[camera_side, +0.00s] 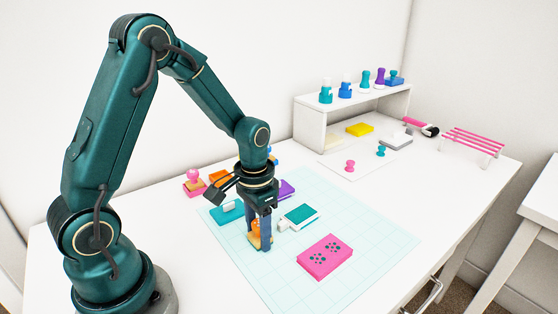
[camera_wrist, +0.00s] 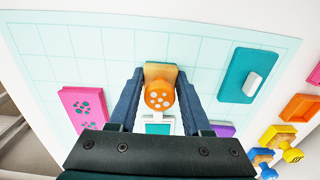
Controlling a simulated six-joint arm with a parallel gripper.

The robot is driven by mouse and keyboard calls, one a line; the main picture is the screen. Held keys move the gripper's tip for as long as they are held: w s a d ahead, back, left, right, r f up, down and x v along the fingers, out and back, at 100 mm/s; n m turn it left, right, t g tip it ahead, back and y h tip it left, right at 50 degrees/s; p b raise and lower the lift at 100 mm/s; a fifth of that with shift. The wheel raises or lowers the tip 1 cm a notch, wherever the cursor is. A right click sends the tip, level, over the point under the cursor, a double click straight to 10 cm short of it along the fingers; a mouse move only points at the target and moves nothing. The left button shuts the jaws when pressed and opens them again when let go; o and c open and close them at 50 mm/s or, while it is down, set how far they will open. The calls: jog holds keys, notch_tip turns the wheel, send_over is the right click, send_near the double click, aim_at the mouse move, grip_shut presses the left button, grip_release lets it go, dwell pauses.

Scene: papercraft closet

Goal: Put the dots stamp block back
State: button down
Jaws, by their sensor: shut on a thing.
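The dots stamp block, a wooden block with an orange knob bearing white dots, stands between my gripper's fingers (camera_side: 260,240). My gripper (camera_wrist: 161,92) is shut on this dots stamp block (camera_wrist: 159,96), seen from above in the wrist view. In the side view the stamp (camera_side: 254,228) is low over the pale blue grid mat (camera_side: 373,238); I cannot tell whether it touches. An orange tray (camera_wrist: 298,107) at the right of the wrist view looks empty; it also shows behind my wrist in the side view (camera_side: 217,177).
A pink card (camera_side: 325,257) with two dark paw-like dot prints lies on the mat. A teal ink pad (camera_side: 301,216) and a teal lid (camera_wrist: 243,85) with a white grip lie near the stamp. A pink-knobbed stamp (camera_side: 194,182) stands at the back left. The shelf (camera_side: 312,121) holds several bottles.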

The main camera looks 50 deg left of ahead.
aim_at(258, 223)
jog(key=shift+f, duration=0.25)
jog(key=shift+f, duration=0.3)
jog(key=shift+c, duration=1.7)
grip_release()
jog(key=shift+s, duration=0.1)
notch_tip(258, 223, up, 12)
jog(key=shift+r, duration=0.6)
jog(key=s+d+r+t, duration=0.3)
jog(key=s+d+t, duration=0.2)
jog(key=s, duration=0.4)
jog(key=shift+s+d+t, duration=0.2)
jog(key=shift+s+t, duration=0.05)
jog(key=shift+t, duration=0.05)
jog(key=shift+r, duration=0.1)
